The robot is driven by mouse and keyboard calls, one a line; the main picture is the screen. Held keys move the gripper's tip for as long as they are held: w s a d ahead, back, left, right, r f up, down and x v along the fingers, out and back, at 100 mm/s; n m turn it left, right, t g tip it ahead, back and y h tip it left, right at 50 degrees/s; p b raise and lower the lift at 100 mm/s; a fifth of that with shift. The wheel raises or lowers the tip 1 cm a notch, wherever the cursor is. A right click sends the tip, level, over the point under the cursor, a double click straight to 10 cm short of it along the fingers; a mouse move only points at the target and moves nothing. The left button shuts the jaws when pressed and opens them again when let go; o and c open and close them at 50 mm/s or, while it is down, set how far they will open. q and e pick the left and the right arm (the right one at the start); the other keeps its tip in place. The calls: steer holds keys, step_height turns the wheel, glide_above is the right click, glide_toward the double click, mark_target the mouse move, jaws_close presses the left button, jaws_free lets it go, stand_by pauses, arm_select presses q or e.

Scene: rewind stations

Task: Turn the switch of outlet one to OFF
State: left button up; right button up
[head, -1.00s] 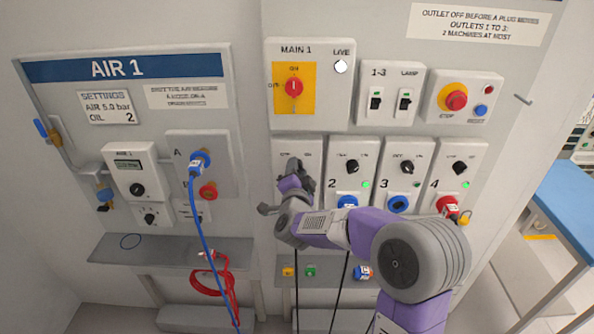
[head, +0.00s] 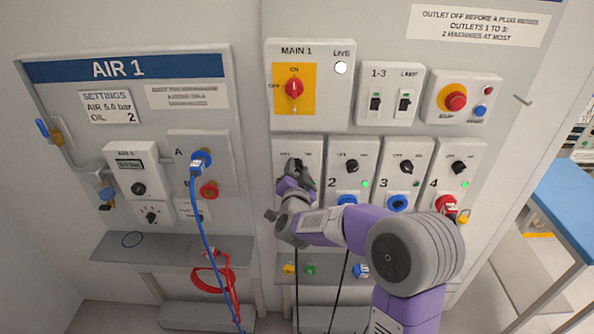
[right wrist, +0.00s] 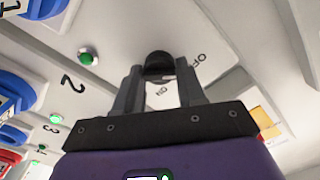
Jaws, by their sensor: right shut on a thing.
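The switch of outlet one is a black knob (right wrist: 158,62) on a light panel, with OFF and ON lettering beside it in the right wrist view. My right gripper (right wrist: 158,80) is shut on this knob, one finger on either side. I cannot tell which mark the knob points to. In the head view my right gripper (head: 296,168) is at the outlet one panel (head: 283,148), covering the switch and much of the panel. A green lamp (right wrist: 88,56) shows beside the knob in the wrist view. My left gripper is not in view.
Outlets two (head: 340,148), three (head: 393,148) and four (head: 447,150) stand close to the right, with plugs below their knobs. The main switch box (head: 335,110) is above. The air panel (head: 130,95) is left. A shelf (head: 110,246) and hanging cables are below.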

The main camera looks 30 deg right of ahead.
steer(key=o, duration=1)
steer(key=shift+v, duration=3.8)
steer(key=shift+f, duration=0.1)
